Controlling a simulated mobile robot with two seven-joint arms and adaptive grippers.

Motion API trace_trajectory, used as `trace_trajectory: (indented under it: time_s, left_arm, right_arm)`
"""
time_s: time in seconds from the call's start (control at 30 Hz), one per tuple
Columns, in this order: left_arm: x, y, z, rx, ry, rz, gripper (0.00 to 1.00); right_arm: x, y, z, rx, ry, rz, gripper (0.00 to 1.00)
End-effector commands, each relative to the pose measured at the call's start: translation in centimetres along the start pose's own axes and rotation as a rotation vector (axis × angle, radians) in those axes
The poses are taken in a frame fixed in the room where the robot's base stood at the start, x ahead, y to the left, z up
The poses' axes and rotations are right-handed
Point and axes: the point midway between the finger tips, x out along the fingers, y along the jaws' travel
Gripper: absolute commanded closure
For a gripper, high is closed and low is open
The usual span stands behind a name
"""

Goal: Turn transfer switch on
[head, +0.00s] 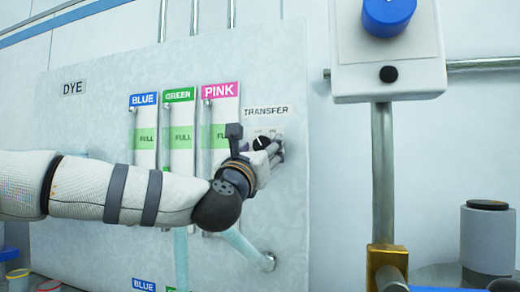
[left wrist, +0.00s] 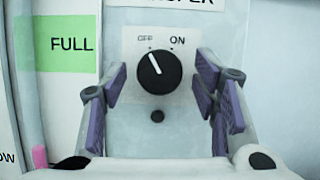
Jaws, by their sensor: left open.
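The transfer switch is a round black knob (left wrist: 159,71) on a white plate marked OFF and ON. Its white pointer line leans up and left, toward OFF. In the head view the knob (head: 262,143) shows under the TRANSFER label (head: 266,111), partly covered by my gripper. My left gripper (head: 273,149) is at the panel. In the left wrist view my left gripper (left wrist: 160,92) is open, with one purple-padded finger on each side of the knob and a visible gap to it. My right gripper is not in view.
The panel (head: 75,120) carries BLUE, GREEN and PINK dye gauges (head: 221,136) marked FULL, left of the switch. A small dark round spot (left wrist: 157,116) is below the knob. A white box with a blue knob (head: 388,14) stands on a post at right, near a grey canister (head: 487,240).

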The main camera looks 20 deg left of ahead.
Motion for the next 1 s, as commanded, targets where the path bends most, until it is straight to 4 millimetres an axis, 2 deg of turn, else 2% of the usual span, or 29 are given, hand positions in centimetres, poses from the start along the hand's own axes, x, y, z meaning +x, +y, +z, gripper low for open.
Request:
trace_trajectory:
  time_s: [0.07, 0.27, 0.67, 1.0]
  left_arm:
    - [-0.01, 0.02, -0.05, 0.0, 0.001, 0.0, 0.48]
    - [-0.02, 0.03, -0.04, 0.0, 0.0, 0.001, 0.93]
    - [-0.03, 0.16, 0.02, 0.054, -0.001, -0.021, 0.94]
    - [-0.01, 0.43, 0.1, 0.298, -0.001, -0.121, 0.94]
  right_arm:
    - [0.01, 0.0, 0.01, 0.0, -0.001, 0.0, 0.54]
    - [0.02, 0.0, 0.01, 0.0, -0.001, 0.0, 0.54]
    - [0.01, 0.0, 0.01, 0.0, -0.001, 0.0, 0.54]
    - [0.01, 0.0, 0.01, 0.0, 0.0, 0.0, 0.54]
